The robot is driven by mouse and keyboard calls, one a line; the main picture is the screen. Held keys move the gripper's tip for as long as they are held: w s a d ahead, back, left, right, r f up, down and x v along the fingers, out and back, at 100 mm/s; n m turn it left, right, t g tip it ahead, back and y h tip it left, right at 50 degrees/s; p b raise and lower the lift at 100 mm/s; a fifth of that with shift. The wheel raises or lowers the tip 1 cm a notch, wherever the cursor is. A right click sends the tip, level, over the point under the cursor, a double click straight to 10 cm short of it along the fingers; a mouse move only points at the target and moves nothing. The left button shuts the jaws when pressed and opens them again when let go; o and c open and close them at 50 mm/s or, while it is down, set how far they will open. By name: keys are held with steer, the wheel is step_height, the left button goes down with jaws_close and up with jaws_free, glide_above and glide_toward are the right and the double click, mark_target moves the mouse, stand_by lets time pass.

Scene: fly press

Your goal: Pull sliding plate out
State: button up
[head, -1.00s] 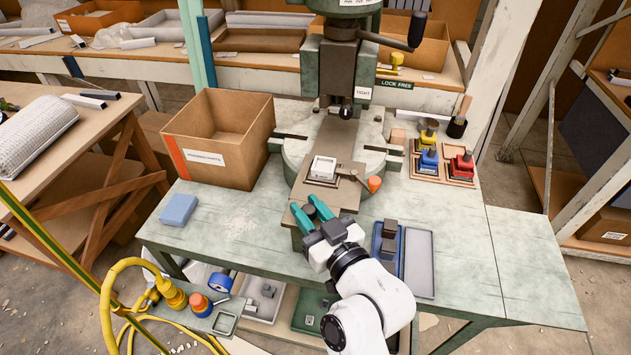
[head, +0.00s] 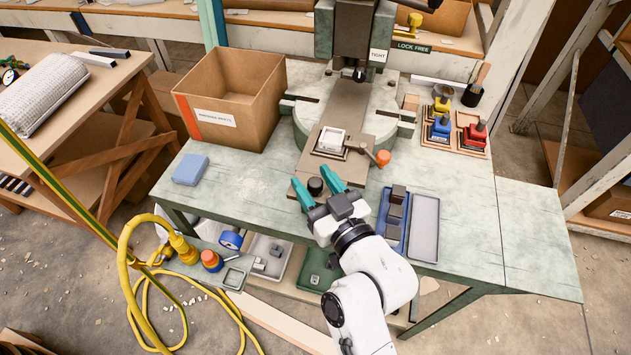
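The sliding plate (head: 318,170) is a flat brown-grey bar that runs forward from under the press. A white square part (head: 331,140) sits in a raised fixture on it. A round black knob (head: 315,186) stands near its front end. My gripper (head: 312,179) has two teal fingers, spread apart over the plate's front end. The knob shows in the gap between the fingers. I cannot tell whether either finger touches it. The plate's front edge is partly hidden by the fingers.
A small lever with an orange knob (head: 383,158) lies right of the fixture. A cardboard box (head: 232,100) stands left, and a blue block (head: 190,169) lies in front of it. A blue tray (head: 393,230) and a grey tray (head: 424,228) are close on my gripper's right.

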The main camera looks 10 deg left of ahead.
steer(key=b+v, duration=0.2)
steer(key=v, duration=0.8)
steer(key=shift+s+d, duration=0.3)
steer(key=s+d+f+m+g+h, duration=0.2)
steer(key=s+d+f+g+h, duration=0.15)
steer(key=d+f, duration=0.4)
steer(key=s+d+f+m+g+h, duration=0.2)
steer(key=d+f+h, duration=0.2)
steer(key=d+f, duration=0.35)
steer(key=s+d+f+m+g+h, duration=0.2)
steer(key=s+d+g, duration=0.1)
steer(key=s+d, duration=0.4)
steer(key=s+d+f+m+g+h, duration=0.3)
steer(key=s+d, duration=0.4)
steer(key=s, duration=0.1)
steer(key=shift+f+g, duration=0.25)
steer(key=shift+g, duration=0.1)
